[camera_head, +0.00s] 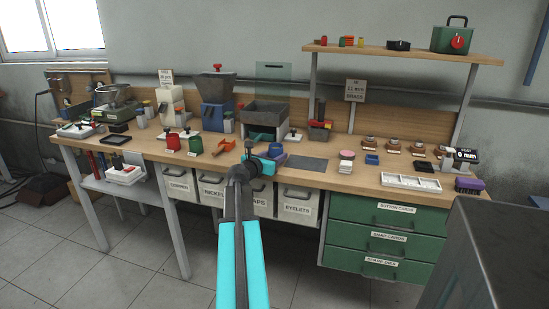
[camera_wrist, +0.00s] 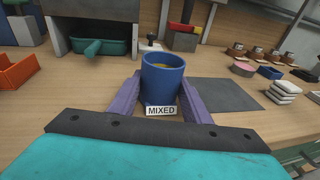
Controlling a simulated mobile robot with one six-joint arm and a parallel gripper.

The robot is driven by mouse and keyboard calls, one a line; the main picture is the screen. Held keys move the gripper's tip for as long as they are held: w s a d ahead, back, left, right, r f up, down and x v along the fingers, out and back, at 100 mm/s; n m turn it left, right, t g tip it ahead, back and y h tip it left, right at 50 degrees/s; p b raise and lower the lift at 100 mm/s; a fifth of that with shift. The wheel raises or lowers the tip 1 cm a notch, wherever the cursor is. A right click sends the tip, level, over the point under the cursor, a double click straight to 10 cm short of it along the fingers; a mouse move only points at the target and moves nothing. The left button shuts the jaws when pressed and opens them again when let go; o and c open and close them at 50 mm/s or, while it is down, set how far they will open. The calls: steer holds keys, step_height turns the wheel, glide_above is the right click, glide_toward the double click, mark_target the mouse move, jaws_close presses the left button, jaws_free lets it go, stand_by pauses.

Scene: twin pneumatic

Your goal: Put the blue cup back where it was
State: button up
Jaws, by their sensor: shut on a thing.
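The blue cup (camera_wrist: 163,72) is upright between the purple fingers of my gripper (camera_wrist: 161,92) in the wrist view, with something yellow inside. A white label reading MIXED is at its lower front. My gripper is shut on the cup. In the head view the blue cup (camera_head: 276,150) shows just beyond my gripper (camera_head: 270,158), over the middle of the bench. I cannot tell whether its base touches the bench top. A red cup (camera_head: 173,142) and a green cup (camera_head: 195,146) stand to the left in the head view.
A dark flat mat (camera_head: 306,163) lies right of the blue cup. Behind is a machine with a hopper (camera_head: 265,112) and a green tray (camera_wrist: 100,46). An orange bin (camera_wrist: 17,72) is at left. A white divided tray (camera_head: 410,182) lies further right.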

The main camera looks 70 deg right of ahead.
steer(key=o, duration=1.1)
steer(key=shift+f, duration=0.1)
steer(key=shift+a, duration=0.15)
steer(key=v, duration=1.1)
steer(key=shift+a+p, duration=0.3)
steer(key=shift+a, duration=0.05)
steer(key=shift+w, duration=0.2)
